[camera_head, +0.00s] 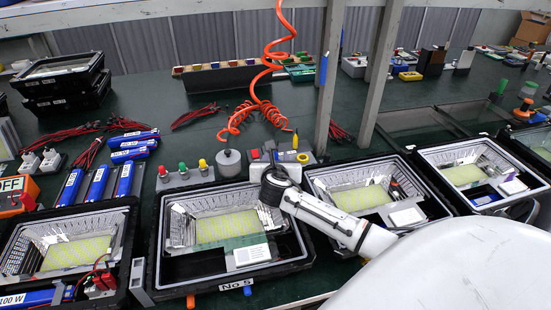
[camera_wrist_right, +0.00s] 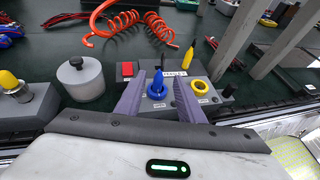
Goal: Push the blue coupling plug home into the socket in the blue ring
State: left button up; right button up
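The blue coupling plug (camera_wrist_right: 158,79) stands upright at the blue ring (camera_wrist_right: 157,93) on a grey block (camera_wrist_right: 222,98), seen in the right wrist view. Its lower end is inside the ring; how deep it sits I cannot tell. My right gripper (camera_wrist_right: 158,85) is open, with one purple finger on each side of the plug and a visible gap to each. In the head view my right gripper (camera_head: 271,166) is over the same block, and the plug is hidden there. My left gripper is not in view.
A yellow ring (camera_wrist_right: 200,87) is right of the blue one, with a yellow plug (camera_wrist_right: 188,56) behind. A grey knobbed cylinder (camera_wrist_right: 81,80) stands left. Floodlight housings (camera_head: 158,262) line the front. Grey posts (camera_head: 329,75) and a coiled orange hose (camera_head: 243,115) are behind.

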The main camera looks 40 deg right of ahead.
jog(key=v, duration=0.6)
jog(key=shift+s+a+r, duration=0.1)
jog(key=shift+a+r, duration=0.1)
jog(key=shift+r, duration=0.05)
